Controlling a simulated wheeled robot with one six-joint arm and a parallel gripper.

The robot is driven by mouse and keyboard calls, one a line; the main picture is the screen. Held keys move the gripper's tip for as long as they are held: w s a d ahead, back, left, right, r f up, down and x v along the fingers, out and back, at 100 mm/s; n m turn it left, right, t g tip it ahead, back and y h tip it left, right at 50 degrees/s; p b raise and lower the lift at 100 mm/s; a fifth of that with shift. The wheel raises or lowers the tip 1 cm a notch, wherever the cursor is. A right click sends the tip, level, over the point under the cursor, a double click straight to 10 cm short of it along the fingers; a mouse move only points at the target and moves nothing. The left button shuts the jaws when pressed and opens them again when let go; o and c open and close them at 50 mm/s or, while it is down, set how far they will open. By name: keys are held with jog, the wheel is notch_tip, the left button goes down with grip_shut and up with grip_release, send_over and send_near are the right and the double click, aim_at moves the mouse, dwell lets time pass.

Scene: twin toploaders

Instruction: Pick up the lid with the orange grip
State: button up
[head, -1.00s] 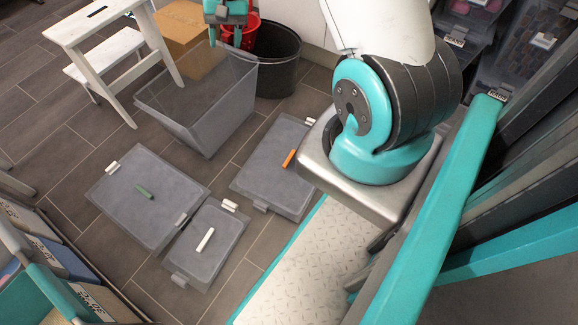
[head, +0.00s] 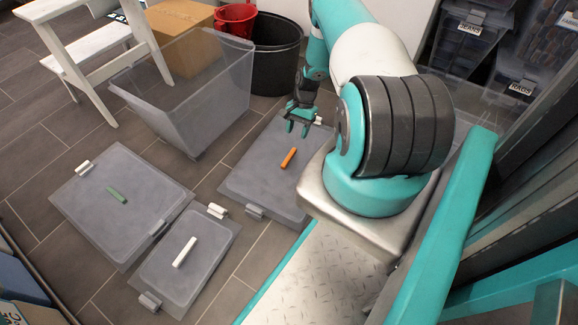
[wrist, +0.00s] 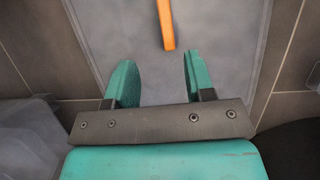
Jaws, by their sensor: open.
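The lid with the orange grip (head: 262,186) lies flat on the floor, a grey translucent panel just left of my arm's base. Its orange grip (head: 289,157) is a short bar near the lid's middle. My gripper (head: 297,128) is open and empty above the lid's far part, a little beyond the grip. In the wrist view the open fingers (wrist: 155,84) are over the lid (wrist: 232,55), and the orange grip (wrist: 165,24) is ahead of the gap between them, not between the fingers. My arm hides the lid's right part in the head view.
A lid with a green grip (head: 122,214) and a smaller lid with a white grip (head: 207,262) lie to the left. An open clear bin (head: 190,112) stands close behind. A black bucket (head: 276,62), red bucket (head: 232,20), cardboard box (head: 180,35) and white step stool (head: 85,75) stand farther back.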

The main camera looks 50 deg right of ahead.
aim_at(289, 156)
jog(key=b+x, duration=0.1)
jog(key=x, duration=0.3)
jog(key=shift+a+f, duration=0.1)
jog(key=shift+f, duration=0.2)
jog(key=b+x, duration=0.2)
jog(key=x, duration=0.1)
jog(key=b+x, duration=0.2)
jog(key=shift+w+a, duration=0.25)
jog(key=shift+w, duration=0.15)
jog(key=shift+f, duration=0.2)
grip_shut()
